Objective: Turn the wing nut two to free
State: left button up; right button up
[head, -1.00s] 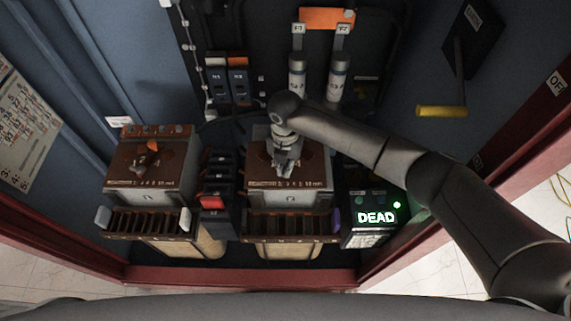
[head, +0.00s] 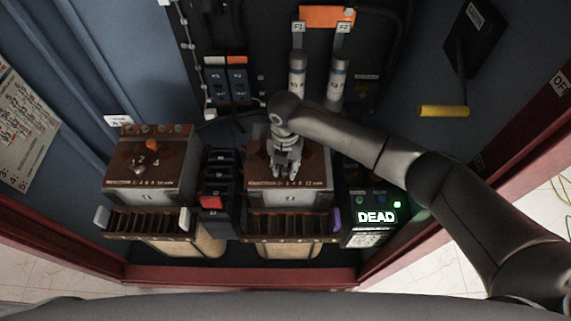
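Two brown-topped units stand side by side in the cabinet, the left unit (head: 170,185) and the right unit (head: 318,180). On the left unit's top is a wing-shaped fitting (head: 137,168) with an orange piece (head: 152,144) behind it and small numerals around it. My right gripper (head: 285,176) points down over the middle of the right unit's top. Its two fingers look apart, with a gap between them. Any wing nut on the right unit is hidden by the gripper, and I cannot read which nut is number two. My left gripper is not in view.
A black block with a red switch (head: 211,202) stands between the units. A box with a lit "DEAD" display (head: 376,217) stands right of the right unit. Two grey cylinders (head: 297,80) rise behind my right arm. A yellow-handled lever (head: 444,111) is on the right wall.

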aim_at(285, 167)
notch_tip(285, 167, up, 8)
jog(key=shift+f, duration=0.25)
jog(key=shift+f, duration=0.1)
dwell(0.4)
